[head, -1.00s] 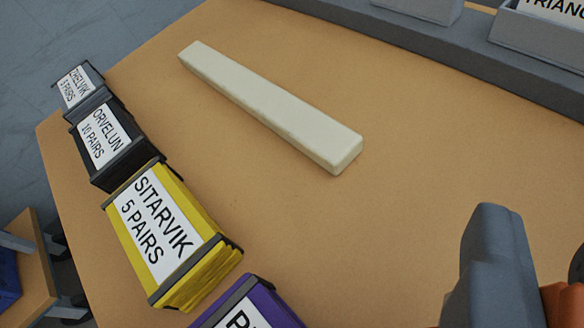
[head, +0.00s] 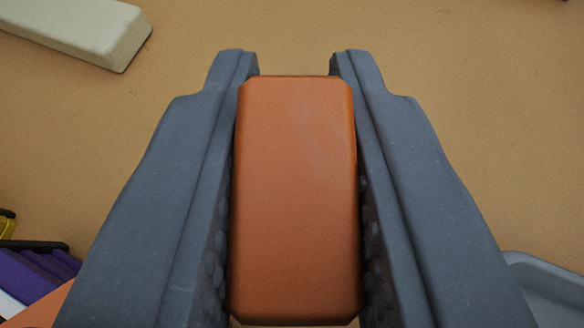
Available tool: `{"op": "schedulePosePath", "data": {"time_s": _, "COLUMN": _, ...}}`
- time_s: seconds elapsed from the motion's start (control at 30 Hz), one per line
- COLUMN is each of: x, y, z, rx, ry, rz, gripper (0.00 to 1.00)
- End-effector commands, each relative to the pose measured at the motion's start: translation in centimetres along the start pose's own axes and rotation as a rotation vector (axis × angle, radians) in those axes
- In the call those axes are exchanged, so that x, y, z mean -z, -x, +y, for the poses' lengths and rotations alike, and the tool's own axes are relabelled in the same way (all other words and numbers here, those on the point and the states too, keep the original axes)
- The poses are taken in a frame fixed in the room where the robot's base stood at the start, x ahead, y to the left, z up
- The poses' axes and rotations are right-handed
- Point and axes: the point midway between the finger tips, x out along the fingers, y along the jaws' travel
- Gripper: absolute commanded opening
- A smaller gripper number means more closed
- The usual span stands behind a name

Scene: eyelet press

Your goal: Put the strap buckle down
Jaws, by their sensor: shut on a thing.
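The strap buckle (head: 295,200) shows in the head view as a smooth orange-brown block with cut corners. It fills the middle of the picture. My gripper (head: 295,66) is shut on it, with one dark grey finger along each long side. The buckle's front end lies a little behind the fingertips. Its underside is hidden, so I cannot tell whether it touches the tabletop.
The tan tabletop (head: 400,45) is bare ahead of the fingertips. A cream bar (head: 85,25) lies at the upper left. Purple (head: 35,272) and yellow (head: 6,226) packs show at the left edge. A grey tray-like rim (head: 545,285) is at the lower right.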

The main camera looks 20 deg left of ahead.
Motion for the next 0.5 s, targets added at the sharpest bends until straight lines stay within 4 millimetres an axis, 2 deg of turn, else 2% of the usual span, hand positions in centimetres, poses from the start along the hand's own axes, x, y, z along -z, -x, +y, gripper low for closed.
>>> {"op": "schedulePosePath", "data": {"time_s": 0.2, "x": -3.0, "y": -1.6, "z": 0.0, "rx": 0.0, "ry": 0.0, "rz": -0.003, "gripper": 0.0}}
{"op": "schedulePosePath", "data": {"time_s": 0.5, "x": -3.0, "y": -1.6, "z": 0.1, "rx": 0.0, "ry": -0.001, "rz": -0.001, "gripper": 0.0}}
